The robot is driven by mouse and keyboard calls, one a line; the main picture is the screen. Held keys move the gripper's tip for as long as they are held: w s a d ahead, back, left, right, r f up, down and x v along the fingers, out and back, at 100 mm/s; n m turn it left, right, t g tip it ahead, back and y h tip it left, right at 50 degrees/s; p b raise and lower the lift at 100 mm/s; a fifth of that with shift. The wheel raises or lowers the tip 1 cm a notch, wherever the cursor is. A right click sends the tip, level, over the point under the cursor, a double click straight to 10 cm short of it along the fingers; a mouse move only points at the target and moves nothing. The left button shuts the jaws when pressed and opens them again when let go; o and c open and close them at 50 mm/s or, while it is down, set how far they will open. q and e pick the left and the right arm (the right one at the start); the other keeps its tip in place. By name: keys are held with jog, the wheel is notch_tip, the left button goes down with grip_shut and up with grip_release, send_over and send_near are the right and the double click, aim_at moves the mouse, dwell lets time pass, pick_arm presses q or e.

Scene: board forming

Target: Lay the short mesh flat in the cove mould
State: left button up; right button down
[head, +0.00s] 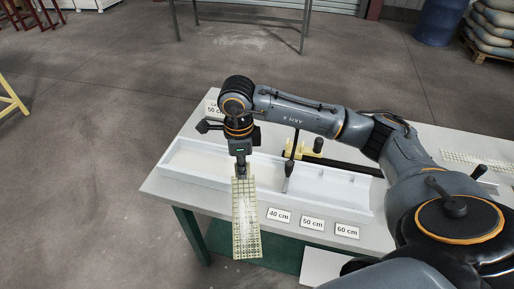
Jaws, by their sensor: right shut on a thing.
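The cove mould (345,201) is a long white open trough on the table, running from upper left to lower right. My right gripper (241,176) is shut on the top end of a pale yellow-green mesh (247,222). The mesh hangs down in front of the mould's near wall, and its lower end reaches past the table's front edge. From this view I cannot tell how far the mesh is from the wall. My left gripper is not in view.
Labels reading 40 cm (279,216), 50 cm (312,223) and 60 cm (347,230) lie along the front of the table (175,192). Another mesh (480,161) lies at the right. A tool with a dark handle (288,170) stands at the mould's middle.

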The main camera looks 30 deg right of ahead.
jog(key=w+d+f+m+p, duration=0.1)
jog(key=w+d+m, duration=0.2)
jog(key=m, duration=0.7)
jog(key=m+p, duration=0.1)
jog(key=m, duration=1.1)
send_over(257, 177)
notch_tip(257, 177, down, 2)
jog(key=f, duration=0.1)
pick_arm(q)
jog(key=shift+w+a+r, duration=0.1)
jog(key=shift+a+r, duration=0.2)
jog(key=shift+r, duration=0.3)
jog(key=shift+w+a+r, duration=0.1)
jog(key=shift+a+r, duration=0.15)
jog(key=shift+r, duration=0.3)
pick_arm(e)
jog(key=shift+r, duration=0.25)
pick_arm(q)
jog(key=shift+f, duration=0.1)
pick_arm(e)
jog(key=shift+f, duration=0.1)
pick_arm(q)
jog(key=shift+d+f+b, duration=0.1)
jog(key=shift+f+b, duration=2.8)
jog(key=shift+b, duration=0.05)
pick_arm(e)
jog(key=shift+f, duration=3.95)
